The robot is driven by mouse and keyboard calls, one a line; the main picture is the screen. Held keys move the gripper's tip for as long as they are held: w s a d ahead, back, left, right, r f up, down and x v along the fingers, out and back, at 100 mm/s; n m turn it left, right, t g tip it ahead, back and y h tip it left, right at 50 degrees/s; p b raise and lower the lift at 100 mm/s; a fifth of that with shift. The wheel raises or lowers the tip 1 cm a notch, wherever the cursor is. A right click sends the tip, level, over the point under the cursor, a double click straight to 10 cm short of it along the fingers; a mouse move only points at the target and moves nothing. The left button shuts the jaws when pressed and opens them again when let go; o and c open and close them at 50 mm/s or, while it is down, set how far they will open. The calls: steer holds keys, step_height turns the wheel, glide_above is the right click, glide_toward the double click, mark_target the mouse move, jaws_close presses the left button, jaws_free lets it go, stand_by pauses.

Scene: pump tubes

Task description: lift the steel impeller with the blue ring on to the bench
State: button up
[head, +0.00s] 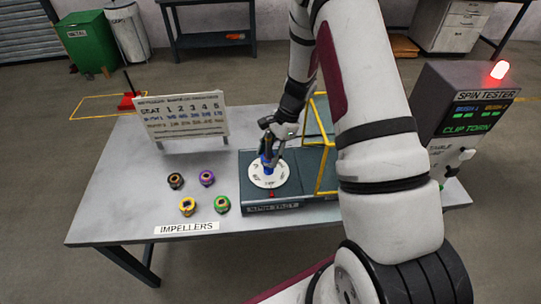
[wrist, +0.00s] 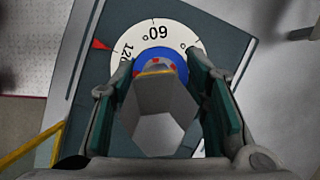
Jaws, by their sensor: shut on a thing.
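The steel impeller with the blue ring shows in the wrist view as a hexagonal steel body (wrist: 155,115) with a blue band (wrist: 181,68) beyond it. In the head view only a bit of its blue (head: 270,160) shows below my gripper (head: 267,148). My gripper is shut on it, one green-padded finger on each side in the wrist view (wrist: 165,105). It is over the white numbered dial (head: 268,175) of the dark tester deck; I cannot tell whether it touches the dial. The bench (head: 110,205) is light grey, with open surface left of the deck.
Several other impellers, dark (head: 175,180), purple (head: 207,177), yellow (head: 187,206) and green (head: 222,204), stand on the bench behind the IMPELLERS label (head: 187,227). A sign board (head: 182,119) stands at the back. A yellow frame (head: 322,185) rises right of the dial. The spin tester box (head: 455,125) has a lit red lamp.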

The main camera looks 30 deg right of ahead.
steer(key=shift+r+p, duration=3)
steer(key=shift+r, duration=5.1)
